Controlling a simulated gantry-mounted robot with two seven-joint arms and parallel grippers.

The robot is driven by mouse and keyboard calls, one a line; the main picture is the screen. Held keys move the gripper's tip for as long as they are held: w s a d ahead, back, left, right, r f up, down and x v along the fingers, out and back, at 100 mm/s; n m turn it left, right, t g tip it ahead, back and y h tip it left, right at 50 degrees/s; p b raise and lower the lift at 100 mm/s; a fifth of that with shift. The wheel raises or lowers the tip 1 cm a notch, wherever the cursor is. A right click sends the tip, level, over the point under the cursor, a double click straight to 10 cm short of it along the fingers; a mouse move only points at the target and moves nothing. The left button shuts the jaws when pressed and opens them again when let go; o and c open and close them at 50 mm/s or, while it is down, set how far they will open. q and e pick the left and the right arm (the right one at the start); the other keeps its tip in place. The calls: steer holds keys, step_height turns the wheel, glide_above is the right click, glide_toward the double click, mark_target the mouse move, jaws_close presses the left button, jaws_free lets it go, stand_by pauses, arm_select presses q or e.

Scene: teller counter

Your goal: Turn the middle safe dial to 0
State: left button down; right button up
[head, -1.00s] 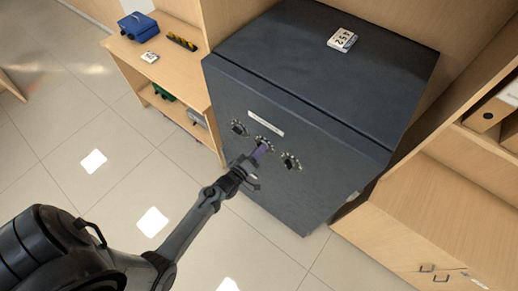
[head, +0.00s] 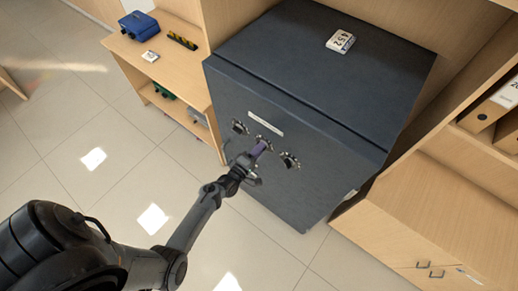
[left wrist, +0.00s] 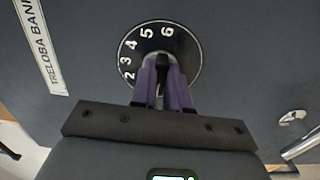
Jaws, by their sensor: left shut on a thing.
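The dark grey safe (head: 240,90) stands in the middle of the head view with three dials in a row on its front. The middle dial (left wrist: 190,50) fills the centre of the left wrist view; the numbers 2, 3, 4, 5 and 6 show on its plate, and the rest is hidden by my fingers. My left gripper (head: 258,150) is at the middle dial, its purple fingers shut on the dial's knob, as the left wrist view also shows (left wrist: 163,80). The left dial (head: 240,127) and right dial (head: 290,160) are free. My right gripper is not in view.
A white label strip (head: 266,123) sits above the dials, and a card reading 452 (head: 340,41) lies on the safe's top. A metal handle (left wrist: 292,117) shows at right in the left wrist view. Wooden shelving flanks the safe; the tiled floor in front is open.

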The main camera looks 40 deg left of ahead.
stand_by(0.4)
arm_select(q)
steer(key=c, duration=1.1)
jaws_free()
steer(key=s, duration=1)
steer(key=shift+s+d+b, duration=0.3)
steer(key=shift+s, duration=0.1)
